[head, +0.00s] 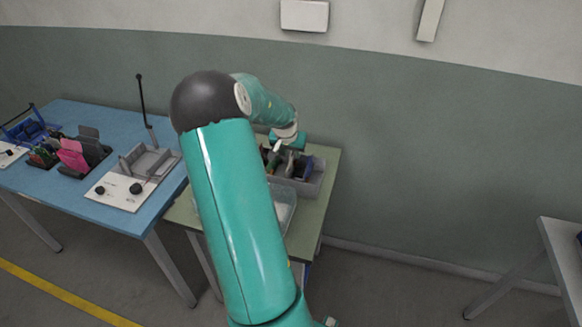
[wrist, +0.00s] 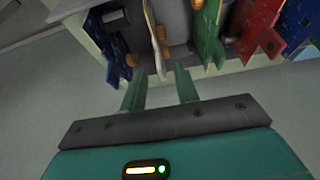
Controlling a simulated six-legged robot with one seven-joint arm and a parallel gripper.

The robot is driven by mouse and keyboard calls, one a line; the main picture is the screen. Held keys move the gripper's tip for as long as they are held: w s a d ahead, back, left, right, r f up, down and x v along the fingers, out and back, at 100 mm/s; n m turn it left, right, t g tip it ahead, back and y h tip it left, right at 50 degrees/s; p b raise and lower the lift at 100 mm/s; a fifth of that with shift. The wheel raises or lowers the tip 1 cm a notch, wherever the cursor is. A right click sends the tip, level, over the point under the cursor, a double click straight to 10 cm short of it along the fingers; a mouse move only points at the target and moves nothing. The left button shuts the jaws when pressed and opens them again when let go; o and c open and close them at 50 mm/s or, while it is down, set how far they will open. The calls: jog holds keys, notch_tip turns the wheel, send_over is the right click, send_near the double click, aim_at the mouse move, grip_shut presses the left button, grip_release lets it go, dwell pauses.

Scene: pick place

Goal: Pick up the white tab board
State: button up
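The white tab board (wrist: 155,38) stands on edge as a thin pale strip in the wrist view, in a row of coloured boards. My gripper (wrist: 160,83) is open, its two teal fingers apart. The board's near end lies in line with the gap between the fingertips; I cannot tell whether it is between them or just beyond. Nothing is clearly held. In the head view my gripper (head: 287,142) is over a grey bin (head: 313,186) on a green-topped table (head: 327,165). Which small piece there is the white board is unclear, and my arm hides part of the bin.
A blue board (wrist: 107,40) stands left of the white one; a green board (wrist: 208,32) and red board (wrist: 258,32) stand to its right. A clear container (head: 284,210) sits before the bin. A blue table (head: 90,115) with fixtures is at left, a wall behind.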

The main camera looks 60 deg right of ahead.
aim_at(292, 157)
jog(key=x, duration=0.4)
jog(key=shift+r, duration=0.1)
jog(key=shift+w, duration=0.1)
grip_shut()
notch_tip(292, 157, up, 10)
jog(key=shift+r, duration=0.1)
dwell(0.4)
jog(key=shift+r, duration=1.25)
